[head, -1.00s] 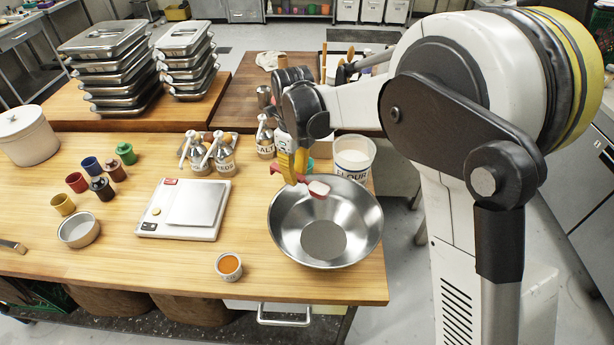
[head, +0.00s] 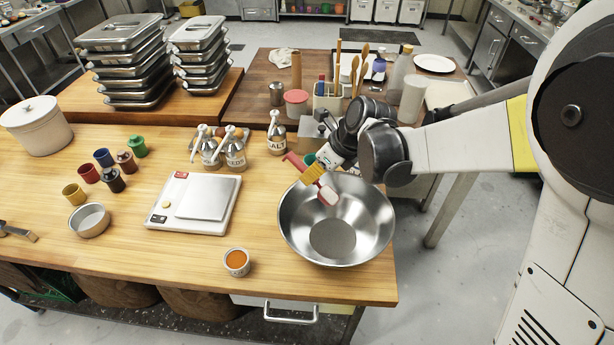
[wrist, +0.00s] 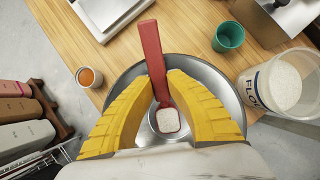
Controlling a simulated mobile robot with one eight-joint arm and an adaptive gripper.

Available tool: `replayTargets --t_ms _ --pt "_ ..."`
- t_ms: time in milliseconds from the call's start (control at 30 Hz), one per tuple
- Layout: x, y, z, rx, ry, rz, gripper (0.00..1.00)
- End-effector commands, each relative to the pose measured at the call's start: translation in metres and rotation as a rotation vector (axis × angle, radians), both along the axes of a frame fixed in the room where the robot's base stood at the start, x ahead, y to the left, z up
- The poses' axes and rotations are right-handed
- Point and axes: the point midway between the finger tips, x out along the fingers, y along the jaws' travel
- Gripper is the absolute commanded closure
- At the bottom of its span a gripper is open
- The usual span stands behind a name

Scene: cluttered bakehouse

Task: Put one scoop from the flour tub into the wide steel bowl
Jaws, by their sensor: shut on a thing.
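My gripper (head: 313,174) has yellow fingers and is shut on the handle of a red scoop (head: 297,163). In the wrist view the scoop (wrist: 151,50) holds white flour (wrist: 167,120) in its bowl, between and beyond the fingers. The scoop is above the wide steel bowl (head: 382,245), toward its back left in the head view. The steel bowl's rim also shows in the wrist view (wrist: 225,84). The bowl's visible inside is bare metal. The flour tub (wrist: 258,88), a clear tub with white flour, stands right of the bowl in the wrist view; my arm hides it in the head view.
A scale (head: 160,212) and a small cup of orange contents (head: 237,262) lie left of the bowl. Labelled shakers (head: 277,140) stand behind. The table front between scale and cup is clear.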

Motion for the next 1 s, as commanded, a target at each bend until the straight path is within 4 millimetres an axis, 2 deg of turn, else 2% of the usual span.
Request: replayTargets --t_ms 300,1000 --pt "-0.013 -0.022 0.012 0.297 -0.187 -0.005 1.00" --pt "-0.032 -0.053 0.019 0.660 -0.413 -0.002 1.00"
